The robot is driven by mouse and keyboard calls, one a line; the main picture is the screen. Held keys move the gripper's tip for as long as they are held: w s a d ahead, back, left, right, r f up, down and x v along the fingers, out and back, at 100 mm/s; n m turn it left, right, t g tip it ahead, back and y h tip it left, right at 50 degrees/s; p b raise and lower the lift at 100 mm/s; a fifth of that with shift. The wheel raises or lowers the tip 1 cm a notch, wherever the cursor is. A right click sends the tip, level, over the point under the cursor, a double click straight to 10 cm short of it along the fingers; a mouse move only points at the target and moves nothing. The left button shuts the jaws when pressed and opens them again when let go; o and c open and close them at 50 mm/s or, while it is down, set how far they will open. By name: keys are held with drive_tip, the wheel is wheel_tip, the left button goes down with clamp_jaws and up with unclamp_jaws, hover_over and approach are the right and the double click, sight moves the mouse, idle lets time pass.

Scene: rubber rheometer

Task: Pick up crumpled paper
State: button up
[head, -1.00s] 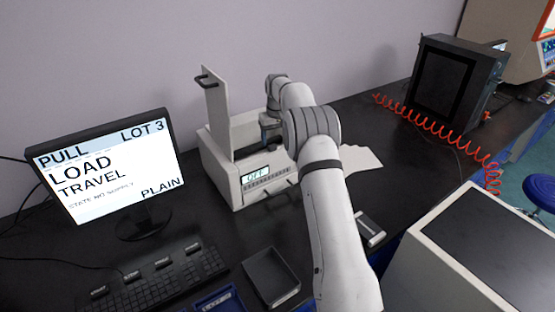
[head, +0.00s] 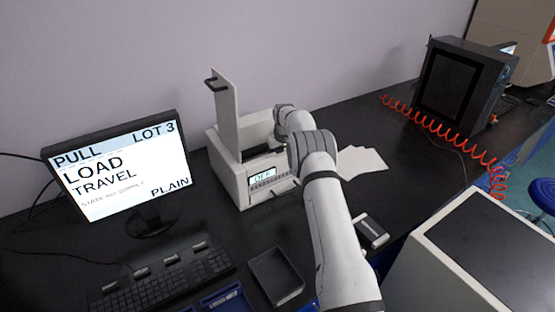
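I cannot make out any crumpled paper. A white printer-like machine (head: 228,180) stands on the black bench, its tall cover (head: 227,112) raised and its small display reading OFF. My arm reaches over the machine's right side. My gripper (head: 279,138) points down at the machine's open top, mostly hidden behind my own arm links. Its fingertips and anything between them cannot be seen.
Flat white sheets (head: 364,164) lie fanned right of the machine. A monitor (head: 120,165), a keyboard (head: 160,283) and an empty dark tray (head: 275,277) are in front and left. A small grey-white item (head: 372,231) lies right of my arm. A red coiled cord (head: 440,128) runs at the right.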

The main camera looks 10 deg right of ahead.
drive_tip(key=shift+c, duration=0.5)
drive_tip(key=c, duration=1)
drive_tip(key=shift+r, duration=0.1)
